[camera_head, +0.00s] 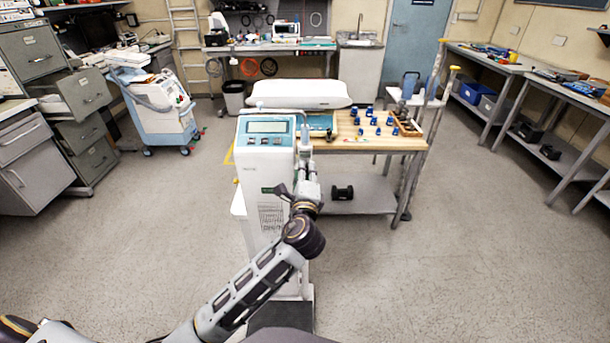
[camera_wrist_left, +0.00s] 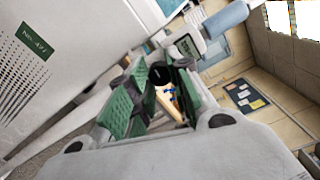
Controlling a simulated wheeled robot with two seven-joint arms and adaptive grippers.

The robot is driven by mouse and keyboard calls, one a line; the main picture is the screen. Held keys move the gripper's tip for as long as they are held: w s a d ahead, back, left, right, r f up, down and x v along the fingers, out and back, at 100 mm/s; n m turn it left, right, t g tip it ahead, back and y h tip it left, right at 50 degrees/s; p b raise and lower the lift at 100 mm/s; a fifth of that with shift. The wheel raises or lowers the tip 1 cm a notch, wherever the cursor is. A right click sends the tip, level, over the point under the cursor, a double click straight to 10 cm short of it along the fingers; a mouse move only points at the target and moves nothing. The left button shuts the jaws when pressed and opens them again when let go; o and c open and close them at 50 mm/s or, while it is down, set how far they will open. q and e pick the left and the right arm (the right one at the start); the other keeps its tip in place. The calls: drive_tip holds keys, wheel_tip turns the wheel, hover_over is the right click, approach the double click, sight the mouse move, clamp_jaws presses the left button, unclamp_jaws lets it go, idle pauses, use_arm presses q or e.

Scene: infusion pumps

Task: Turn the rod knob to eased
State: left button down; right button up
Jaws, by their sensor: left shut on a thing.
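The white infusion pump (camera_head: 266,170) stands upright in the middle of the head view, with a display and buttons at its top front. A green number label on its side (camera_wrist_left: 62,48) shows in the left wrist view. My left gripper (camera_head: 306,166) is at the pump's right side, below its top corner. In the left wrist view its green-padded fingers (camera_wrist_left: 156,82) are shut on the dark rod knob (camera_wrist_left: 160,73). The fingers hide part of the knob, and its turned position cannot be told. The head view hides the knob behind my gripper. My right gripper is not in view.
A wooden-topped table (camera_head: 375,143) with several blue pieces stands behind the pump at the right. A blue-white cart (camera_head: 158,108) stands at the back left. Workbenches line the right wall.

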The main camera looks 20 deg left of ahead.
use_arm(q)
drive_tip(key=shift+n, duration=0.5)
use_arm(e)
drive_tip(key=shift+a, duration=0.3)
use_arm(q)
drive_tip(key=c, duration=1.3)
unclamp_jaws()
drive_tip(key=shift+a, duration=0.1)
drive_tip(key=shift+c, duration=0.2)
drive_tip(key=shift+o, duration=0.4)
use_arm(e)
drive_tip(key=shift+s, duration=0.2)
use_arm(q)
drive_tip(key=v, duration=1.2)
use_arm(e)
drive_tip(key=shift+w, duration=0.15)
